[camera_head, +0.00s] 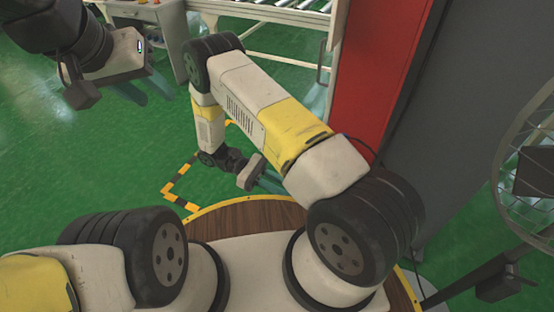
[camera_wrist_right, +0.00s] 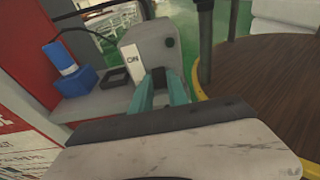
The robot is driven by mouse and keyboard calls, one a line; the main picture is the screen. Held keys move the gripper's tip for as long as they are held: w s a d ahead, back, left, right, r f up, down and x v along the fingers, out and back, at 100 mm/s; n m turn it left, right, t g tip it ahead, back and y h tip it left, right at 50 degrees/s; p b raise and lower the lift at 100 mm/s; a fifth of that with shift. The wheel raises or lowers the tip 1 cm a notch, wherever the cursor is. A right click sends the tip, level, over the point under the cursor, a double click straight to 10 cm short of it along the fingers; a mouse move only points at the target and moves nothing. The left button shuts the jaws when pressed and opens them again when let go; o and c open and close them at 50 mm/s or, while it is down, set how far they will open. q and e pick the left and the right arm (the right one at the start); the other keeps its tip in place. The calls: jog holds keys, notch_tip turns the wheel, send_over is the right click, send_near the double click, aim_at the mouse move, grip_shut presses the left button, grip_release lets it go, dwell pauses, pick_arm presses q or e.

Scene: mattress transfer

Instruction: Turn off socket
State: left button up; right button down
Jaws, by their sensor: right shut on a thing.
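The socket (camera_wrist_right: 155,45) is a grey box with a white plate marked "ON" (camera_wrist_right: 133,62) in the right wrist view. My right gripper (camera_wrist_right: 162,75) has its teal fingertips at the lower edge of the socket, beside the plate. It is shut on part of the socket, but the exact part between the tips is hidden. In the head view my right gripper (camera_head: 272,182) shows low beyond my arm, and the socket cannot be made out there. My left gripper (camera_head: 150,90) is open and empty at the upper left, away from everything.
A blue plug-like piece (camera_wrist_right: 68,68) stands left of the socket, by a red panel (camera_wrist_right: 20,60). A round wooden platform (camera_wrist_right: 265,85) is at the right. The head view shows a red cabinet (camera_head: 375,70), a conveyor (camera_head: 280,15) and a fan (camera_head: 520,190). Green floor lies open at left.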

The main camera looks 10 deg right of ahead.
jog(key=c, duration=1.3)
grip_release()
jog(key=v, duration=0.7)
jog(key=shift+w+a, duration=0.25)
jog(key=shift+a, duration=0.1)
jog(key=shift+r, duration=0.1)
